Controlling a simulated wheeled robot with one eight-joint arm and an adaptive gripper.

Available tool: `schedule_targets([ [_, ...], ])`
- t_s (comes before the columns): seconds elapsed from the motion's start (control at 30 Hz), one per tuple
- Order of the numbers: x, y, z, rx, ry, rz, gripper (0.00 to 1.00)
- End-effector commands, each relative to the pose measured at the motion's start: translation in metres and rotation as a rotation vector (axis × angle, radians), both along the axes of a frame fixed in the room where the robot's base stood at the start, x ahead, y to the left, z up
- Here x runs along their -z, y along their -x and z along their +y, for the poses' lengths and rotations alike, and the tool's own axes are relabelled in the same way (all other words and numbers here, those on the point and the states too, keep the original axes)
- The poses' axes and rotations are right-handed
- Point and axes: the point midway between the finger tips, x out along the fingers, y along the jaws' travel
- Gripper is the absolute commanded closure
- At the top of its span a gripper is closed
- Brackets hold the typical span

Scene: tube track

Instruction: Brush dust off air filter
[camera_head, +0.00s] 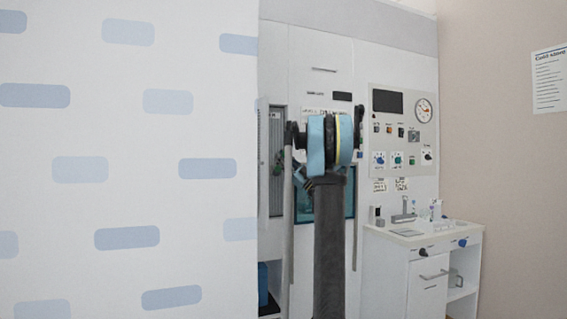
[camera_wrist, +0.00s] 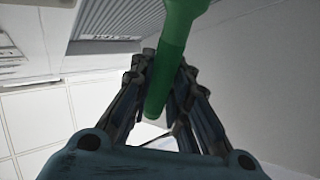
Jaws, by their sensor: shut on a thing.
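My gripper (camera_wrist: 166,85) is shut on a green handle (camera_wrist: 170,65), likely the brush's. The handle runs up and out of the top of the wrist view, so its far end is out of sight. A grey slatted panel (camera_wrist: 118,18), which looks like the air filter, shows at the top of the wrist view, to the left of the handle. In the head view a grey slatted panel (camera_head: 277,145) stands in an opening left of my arm. My own arm hides the gripper there. I cannot tell whether the brush touches the filter or where dust lies.
A white patterned wall (camera_head: 130,160) fills the left side of the head view. A control panel (camera_head: 403,130) with a gauge is to the right of my arm. Below it, a white counter (camera_head: 450,233) holds small items and has a drawer. A blue bin (camera_head: 263,285) sits low at left.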

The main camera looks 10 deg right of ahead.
Motion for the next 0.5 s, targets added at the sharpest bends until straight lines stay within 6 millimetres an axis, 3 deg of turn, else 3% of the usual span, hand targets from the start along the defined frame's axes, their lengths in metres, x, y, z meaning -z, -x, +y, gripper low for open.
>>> schedule_targets([
  [0.5, 0.000, 0.003, 0.016, -0.001, 0.000, 0.002, 1.00],
])
